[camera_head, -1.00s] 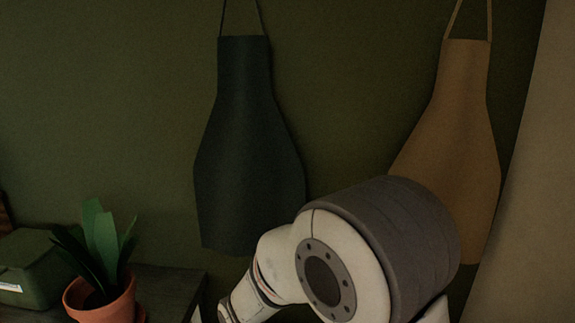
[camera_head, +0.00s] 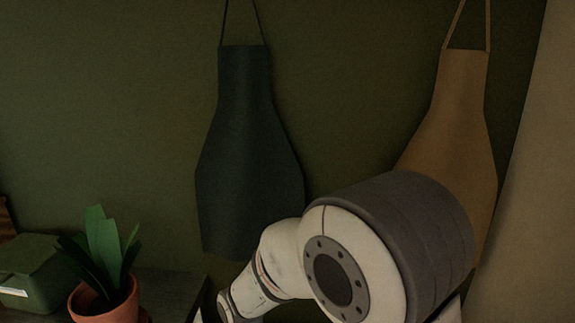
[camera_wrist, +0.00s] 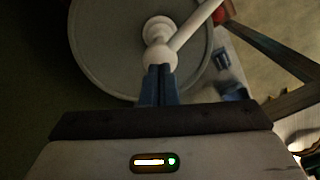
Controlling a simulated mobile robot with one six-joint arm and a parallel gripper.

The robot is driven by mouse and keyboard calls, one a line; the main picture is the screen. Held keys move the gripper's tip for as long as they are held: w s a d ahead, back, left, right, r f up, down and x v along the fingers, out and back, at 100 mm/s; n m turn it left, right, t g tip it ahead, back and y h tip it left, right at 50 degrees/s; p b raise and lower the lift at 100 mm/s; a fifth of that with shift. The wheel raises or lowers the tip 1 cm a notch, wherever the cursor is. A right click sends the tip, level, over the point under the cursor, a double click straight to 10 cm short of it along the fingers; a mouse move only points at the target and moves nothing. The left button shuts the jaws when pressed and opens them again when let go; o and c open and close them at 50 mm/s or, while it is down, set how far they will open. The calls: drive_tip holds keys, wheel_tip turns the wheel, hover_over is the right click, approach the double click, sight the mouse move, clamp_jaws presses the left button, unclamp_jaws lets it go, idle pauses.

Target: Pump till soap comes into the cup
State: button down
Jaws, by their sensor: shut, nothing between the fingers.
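In the wrist view a white pump head (camera_wrist: 158,55) with a long spout (camera_wrist: 195,25) running to the upper right stands over a round grey bucket lid (camera_wrist: 100,50). My gripper (camera_wrist: 159,70) has its blue fingers closed together, with nothing between them. The fingertips overlap the near side of the pump head in the picture; I cannot tell whether they touch it. I cannot make out a cup or any soap. The head view shows only part of my arm, not the pump or my gripper.
In the head view a dark apron (camera_head: 248,150) and a tan apron (camera_head: 455,130) hang on the green wall. A potted plant (camera_head: 105,300) and a green box (camera_head: 30,270) stand at lower left. Wooden bars (camera_wrist: 285,65) and small blue parts (camera_wrist: 222,58) lie right of the lid in the wrist view.

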wheel_tip(320, 180, up, 6)
drive_tip(key=p, duration=0.4)
idle(0.5)
